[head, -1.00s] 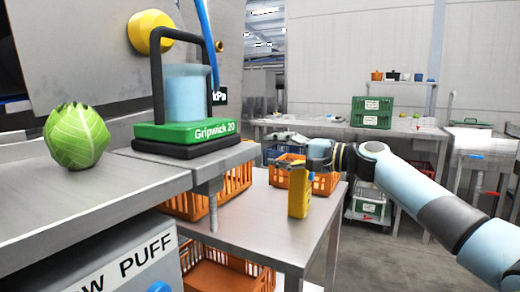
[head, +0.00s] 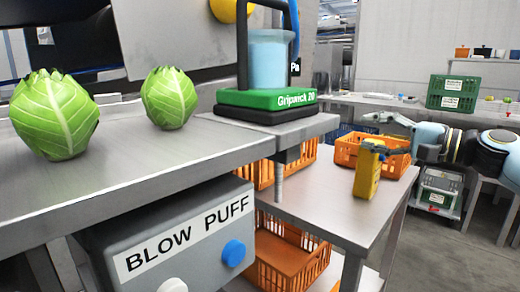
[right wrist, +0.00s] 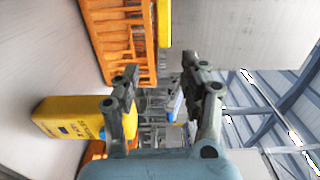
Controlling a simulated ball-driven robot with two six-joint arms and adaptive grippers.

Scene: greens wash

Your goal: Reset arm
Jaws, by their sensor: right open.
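My right gripper (head: 378,118) is above and behind the yellow spray-type container on the small steel table, near the orange crate. In the right wrist view its two fingers (right wrist: 160,82) are spread with nothing between them. My right arm enters the head view from the right edge. My left gripper is in neither view.
The yellow container (head: 366,172) stands upright before the orange crate (head: 398,166). Two green cabbages (head: 56,118) (head: 169,98) sit on the steel counter (head: 160,148). The green-based Gripwick unit (head: 266,99) stands at the counter's right end. A green crate (head: 452,94) is farther back.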

